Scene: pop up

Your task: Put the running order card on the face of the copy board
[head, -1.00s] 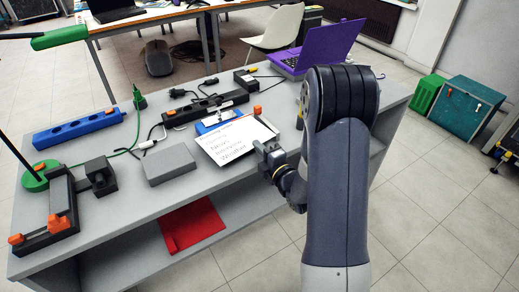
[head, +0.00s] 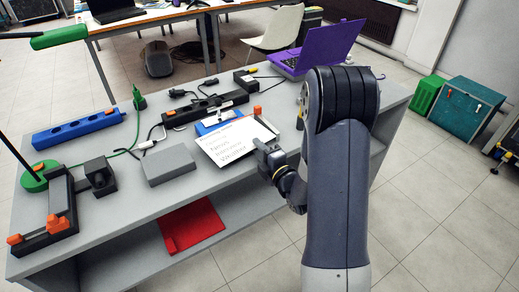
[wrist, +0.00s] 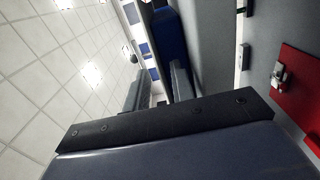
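The running order card (head: 236,141) is a white sheet with several handwritten lines, tilted above the grey bench in the head view. My gripper (head: 266,151) meets the card's right edge and appears shut on it; the fingertips are partly hidden. The copy board (head: 207,128) appears to be the blue piece with a metal clip behind the card. The card covers most of its face, and I cannot tell whether the two touch. The wrist view shows a dark bar across a grey-blue surface close up, and no clear fingertips.
A black power strip (head: 205,109) lies behind the card, and a grey box (head: 169,165) to its left. A purple laptop (head: 325,47) stands at the back right. A blue power strip (head: 79,129) and a black-and-orange stand (head: 60,222) are at the left.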

